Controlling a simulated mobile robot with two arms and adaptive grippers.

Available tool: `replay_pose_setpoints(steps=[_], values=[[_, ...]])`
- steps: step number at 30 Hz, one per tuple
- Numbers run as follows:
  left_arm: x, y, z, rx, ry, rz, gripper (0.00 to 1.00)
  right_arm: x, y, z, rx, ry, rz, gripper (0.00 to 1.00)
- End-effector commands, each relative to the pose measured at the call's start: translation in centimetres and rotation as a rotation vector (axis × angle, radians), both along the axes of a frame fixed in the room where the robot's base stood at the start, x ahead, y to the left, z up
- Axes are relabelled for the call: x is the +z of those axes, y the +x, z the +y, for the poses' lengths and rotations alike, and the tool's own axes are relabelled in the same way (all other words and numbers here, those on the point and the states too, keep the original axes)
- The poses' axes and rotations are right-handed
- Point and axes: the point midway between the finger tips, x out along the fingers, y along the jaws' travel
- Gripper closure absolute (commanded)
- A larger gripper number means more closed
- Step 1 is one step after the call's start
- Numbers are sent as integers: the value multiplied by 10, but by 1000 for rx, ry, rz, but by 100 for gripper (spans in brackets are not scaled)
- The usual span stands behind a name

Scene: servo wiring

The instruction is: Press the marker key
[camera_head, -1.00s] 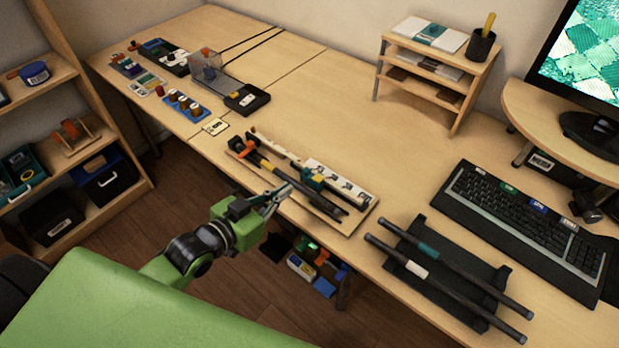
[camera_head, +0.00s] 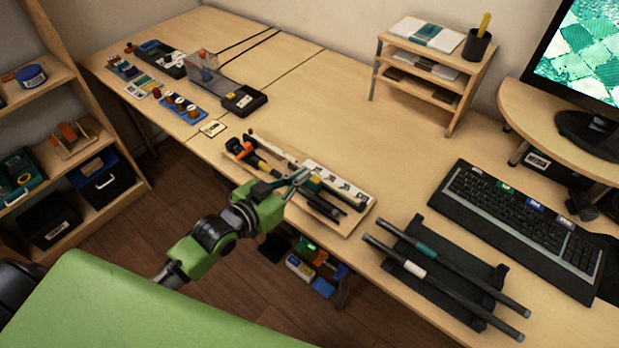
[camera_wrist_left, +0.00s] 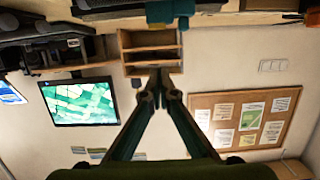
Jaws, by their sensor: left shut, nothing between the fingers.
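The black keyboard (camera_head: 480,215) lies on the right part of the desk. Along its upper edge sit several labelled keys, among them a green key (camera_head: 504,188), a blue key (camera_head: 535,205) and a white key (camera_head: 566,221). The lettering is too small for me to tell which is the marker key. My left gripper (camera_head: 301,174) is shut and empty above the tool tray, well left of the keyboard. Its fingertips also meet in the left wrist view (camera_wrist_left: 160,84), which is upside down. My right gripper is not in view.
The tool tray (camera_head: 356,222) holds dark tools below my left gripper. A black stand (camera_head: 488,270) with two rods lies in front of the keyboard. A wooden shelf unit (camera_head: 460,105) and the monitor (camera_head: 578,55) stand behind. The middle of the desk is clear.

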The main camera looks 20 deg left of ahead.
Motion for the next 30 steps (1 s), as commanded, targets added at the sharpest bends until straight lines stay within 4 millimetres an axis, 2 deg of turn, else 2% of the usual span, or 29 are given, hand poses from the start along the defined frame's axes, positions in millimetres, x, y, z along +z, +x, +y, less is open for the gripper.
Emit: replay_pose_setpoints(steps=[3,6,9,13,26,30], values=[[-4,24,-9,0,-3,-1,100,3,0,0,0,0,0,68],[-12,37,-14,0,0,2,100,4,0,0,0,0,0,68],[-31,34,-12,0,0,5,100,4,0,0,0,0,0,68],[-43,34,-13,-1,0,3,100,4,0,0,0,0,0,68],[-49,34,-12,0,0,0,100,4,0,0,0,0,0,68],[-61,34,-12,0,0,3,100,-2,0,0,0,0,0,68]])
